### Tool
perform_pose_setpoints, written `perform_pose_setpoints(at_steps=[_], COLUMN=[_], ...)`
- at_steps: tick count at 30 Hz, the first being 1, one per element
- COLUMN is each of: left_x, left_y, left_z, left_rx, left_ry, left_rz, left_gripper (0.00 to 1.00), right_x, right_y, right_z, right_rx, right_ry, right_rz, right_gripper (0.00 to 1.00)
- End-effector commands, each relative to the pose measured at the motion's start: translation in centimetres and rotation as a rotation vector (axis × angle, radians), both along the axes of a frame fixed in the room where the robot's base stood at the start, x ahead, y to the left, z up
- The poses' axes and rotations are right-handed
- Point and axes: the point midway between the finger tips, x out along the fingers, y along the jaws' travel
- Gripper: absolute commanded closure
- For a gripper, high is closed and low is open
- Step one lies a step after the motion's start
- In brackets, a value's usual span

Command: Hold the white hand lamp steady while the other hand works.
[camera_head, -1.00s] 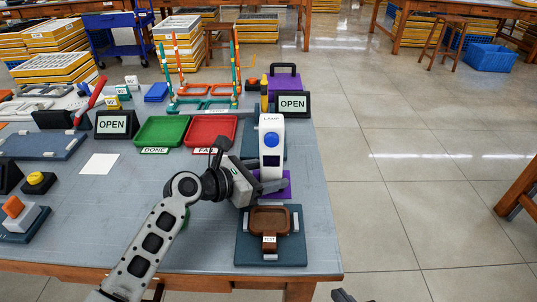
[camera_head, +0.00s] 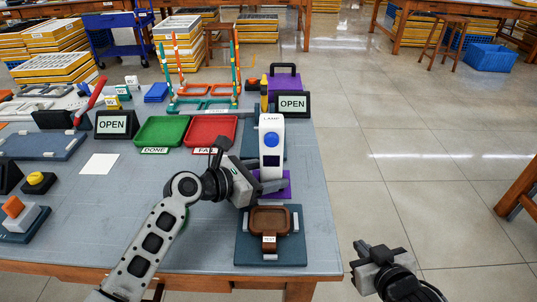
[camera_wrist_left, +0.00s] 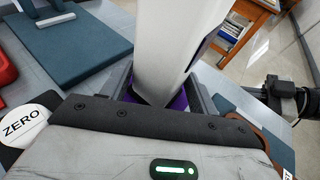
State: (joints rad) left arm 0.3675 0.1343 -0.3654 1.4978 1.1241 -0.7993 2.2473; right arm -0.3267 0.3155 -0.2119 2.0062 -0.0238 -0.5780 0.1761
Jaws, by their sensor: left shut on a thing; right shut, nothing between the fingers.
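The white hand lamp (camera_head: 271,160), with a blue round button and a dark window, stands upright on a purple base (camera_head: 285,190) at the right part of the table. My left gripper (camera_head: 270,187) is shut around its lower part. In the left wrist view the lamp's white body (camera_wrist_left: 172,45) rises between the fingers. My right gripper (camera_head: 361,262) is shut and empty, off the table's right edge. It also shows at the right of the left wrist view (camera_wrist_left: 268,95).
A brown tray marked TEST (camera_head: 270,222) sits on a dark blue board (camera_head: 243,252) in front of the lamp. Green (camera_head: 162,131) and red (camera_head: 211,131) trays stand to the left. An OPEN sign (camera_head: 293,104) stands behind.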

Motion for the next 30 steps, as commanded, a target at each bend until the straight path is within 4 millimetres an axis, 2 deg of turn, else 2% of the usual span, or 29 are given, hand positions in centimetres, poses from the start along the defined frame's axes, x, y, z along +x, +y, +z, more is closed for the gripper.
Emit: perform_pose_setpoints(at_steps=[1, 3, 9, 11, 17, 24, 27, 30], left_x=[0.0, 0.0, 0.0, 0.0, 0.0, 0.0, 0.0, 0.0], left_y=[0.0, 0.0, 0.0, 0.0, 0.0, 0.0, 0.0, 0.0], left_z=[0.1, 0.1, 0.0, 0.0, 0.0, 0.0, 0.0, 0.0], left_rx=[-0.001, -0.001, -0.001, -0.001, -0.001, -0.001, -0.001, -0.001], left_ry=[-0.001, -0.001, -0.001, -0.001, -0.001, -0.001, -0.001, -0.001], left_rz=[0.000, 0.000, 0.000, 0.000, 0.000, 0.000, 0.000, 0.000], left_gripper=[0.53, 0.53, 0.53, 0.53, 0.53, 0.53, 0.53, 0.53], right_x=[2.4, 4.7, 9.7, 10.3, 8.1, 3.0, 0.9, -0.8], right_y=[-0.3, 0.0, 0.6, 1.8, 7.9, 15.5, 17.5, 18.8], right_z=[1.0, 2.2, 6.8, 8.4, 11.2, 15.9, 17.9, 19.6], right_rx=[-0.098, -0.269, -0.746, -0.895, -1.238, -1.591, -1.716, -1.806], right_ry=[-0.033, -0.068, -0.171, -0.205, -0.289, -0.410, -0.449, -0.474], right_rz=[0.023, 0.067, 0.141, 0.171, 0.294, 0.401, 0.412, 0.412], right_gripper=[1.00, 1.00, 1.00, 1.00, 1.00, 1.00, 1.00, 1.00])
